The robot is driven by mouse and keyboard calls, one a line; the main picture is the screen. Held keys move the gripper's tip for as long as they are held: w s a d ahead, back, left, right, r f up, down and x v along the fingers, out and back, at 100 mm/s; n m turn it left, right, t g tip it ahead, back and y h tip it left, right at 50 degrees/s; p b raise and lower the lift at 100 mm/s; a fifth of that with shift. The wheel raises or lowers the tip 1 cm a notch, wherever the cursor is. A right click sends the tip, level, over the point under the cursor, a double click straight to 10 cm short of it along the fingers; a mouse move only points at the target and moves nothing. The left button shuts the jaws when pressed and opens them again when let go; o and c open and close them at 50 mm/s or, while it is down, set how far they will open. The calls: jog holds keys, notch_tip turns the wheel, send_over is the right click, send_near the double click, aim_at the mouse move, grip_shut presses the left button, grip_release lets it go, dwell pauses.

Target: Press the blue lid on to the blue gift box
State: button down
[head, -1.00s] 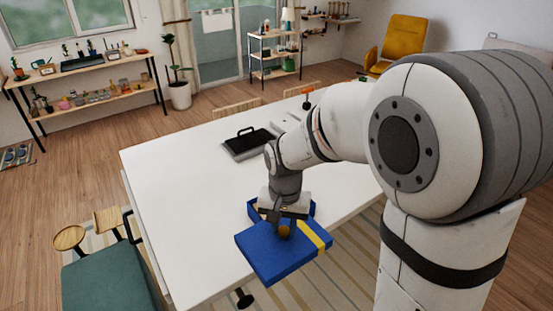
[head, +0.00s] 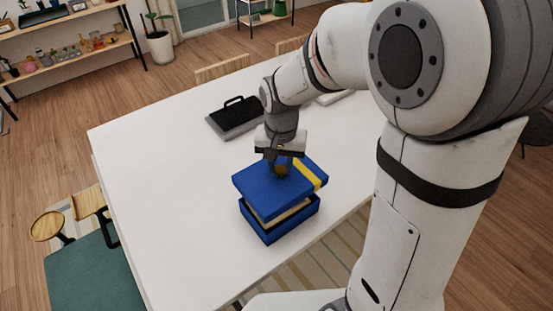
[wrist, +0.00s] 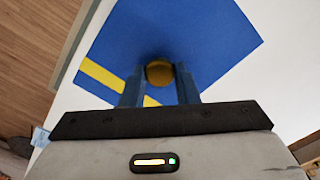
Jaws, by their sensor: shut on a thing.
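The blue lid (head: 262,190) has a yellow stripe and a round brownish-gold knob (wrist: 159,72). My gripper (head: 281,166) is shut on the knob from above and holds the lid. The lid also fills much of the wrist view (wrist: 210,40). The blue gift box (head: 285,231) stands on the white table beneath the lid. The lid is above the box and shifted a little to the left and back, with a gap where a pale inner part shows. Most of the box's opening is hidden under the lid.
The white table (head: 160,160) is mostly bare around the box. A dark grey device with a black handle (head: 235,116) lies farther back on the table.

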aim_at(280, 180)
jog(key=shift+f, duration=0.15)
jog(key=shift+s+a+f+b, duration=0.1)
jog(key=shift+f+b, duration=2.35)
jog(key=shift+f, duration=0.35)
jog(key=shift+f+b, duration=0.95)
jog(key=shift+f, duration=0.05)
